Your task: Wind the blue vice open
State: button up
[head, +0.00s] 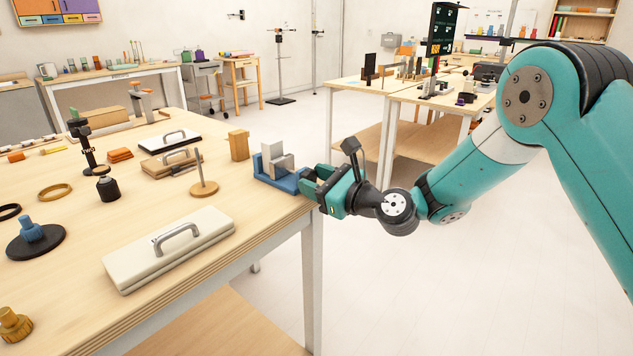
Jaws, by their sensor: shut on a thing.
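The blue vice (284,184) sits at the right edge of the near wooden table. A grey metal jaw or block (282,162) stands in its middle, beside the upright blue jaw at the left. From this view I cannot tell how wide the gap between the jaws is. My gripper (311,182) reaches in from the right, level with the vice's right end. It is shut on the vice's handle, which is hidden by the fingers.
The near table (75,285) also holds a wooden block (238,145) left of the vice, a peg on a round base (203,187), and a cream slab with a metal handle (170,248) in front. Open floor (420,270) lies to the right.

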jog(key=o, duration=0.9)
jog(key=b+v, duration=0.7)
jog(key=v, duration=1)
jog(key=shift+s+d, duration=0.2)
